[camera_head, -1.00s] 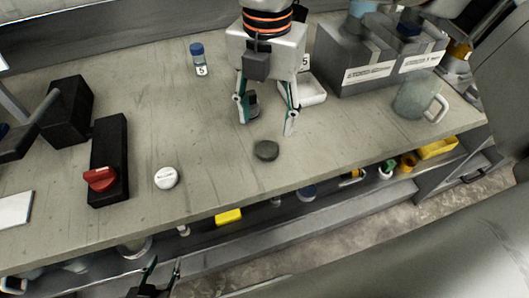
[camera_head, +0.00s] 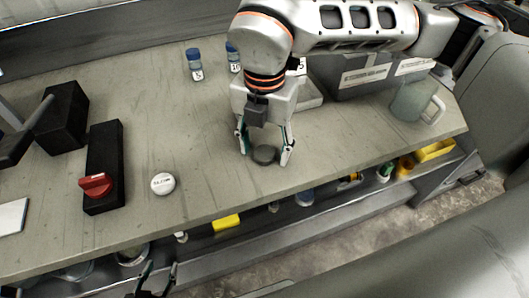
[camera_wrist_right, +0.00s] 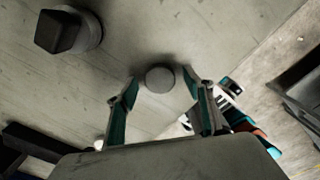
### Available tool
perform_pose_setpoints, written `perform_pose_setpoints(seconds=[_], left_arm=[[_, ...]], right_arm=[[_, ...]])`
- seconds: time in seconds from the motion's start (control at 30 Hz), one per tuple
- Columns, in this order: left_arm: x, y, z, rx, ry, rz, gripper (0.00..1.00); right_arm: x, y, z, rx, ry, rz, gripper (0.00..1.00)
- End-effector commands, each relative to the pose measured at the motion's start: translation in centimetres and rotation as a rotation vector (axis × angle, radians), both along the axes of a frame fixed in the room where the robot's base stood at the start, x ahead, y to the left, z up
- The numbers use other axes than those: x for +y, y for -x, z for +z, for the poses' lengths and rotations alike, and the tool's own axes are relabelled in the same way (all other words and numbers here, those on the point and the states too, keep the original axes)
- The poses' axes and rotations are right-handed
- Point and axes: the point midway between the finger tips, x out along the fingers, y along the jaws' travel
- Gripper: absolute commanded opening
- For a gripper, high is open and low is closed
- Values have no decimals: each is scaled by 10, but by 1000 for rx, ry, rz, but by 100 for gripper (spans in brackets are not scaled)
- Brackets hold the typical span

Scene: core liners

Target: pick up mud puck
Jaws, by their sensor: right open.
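The mud puck (camera_head: 264,154), a small dark grey-green disc, lies flat on the bench near its front edge. My right gripper (camera_head: 265,158) is open, with one finger on each side of the puck in the head view. In the right wrist view the puck (camera_wrist_right: 159,78) sits between and just beyond the tips of the open fingers (camera_wrist_right: 160,88); I see a gap on both sides. My left gripper (camera_head: 155,280) is low at the bottom edge, below the bench front, with its two fingertips apart and empty.
A white round cap (camera_head: 163,184) and a black block with a red knob (camera_head: 97,186) stand to the left. Blue-capped bottles (camera_head: 194,64) are at the back. A translucent mug (camera_head: 412,101) stands right. The bench (camera_head: 215,185) is clear around the puck.

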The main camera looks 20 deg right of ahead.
Motion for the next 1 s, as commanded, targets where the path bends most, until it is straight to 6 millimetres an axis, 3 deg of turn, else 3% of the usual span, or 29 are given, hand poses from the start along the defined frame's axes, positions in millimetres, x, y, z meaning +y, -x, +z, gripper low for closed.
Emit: perform_pose_setpoints(seconds=[0.03, 0.17, 0.2, 0.67, 0.87, 1.0], left_arm=[[0, 0, 0, 0, 0, 0, 40], [0, 0, 0, 0, 0, 0, 40], [0, 0, 0, 0, 0, 0, 40], [0, -1, 1, -1, 0, 0, 40], [0, -1, 3, -3, 1, 1, 40], [0, -2, 6, -4, 3, 1, 40]], right_arm=[[0, 0, 0, 0, 0, 0, 46], [0, 0, 0, 0, 0, 0, 13], [0, 0, 0, 0, 0, 0, 11], [0, -1, 9, -3, 0, -1, 10], [0, -1, 37, -6, -1, 0, 10], [1, -2, 71, -8, -1, 0, 10]])
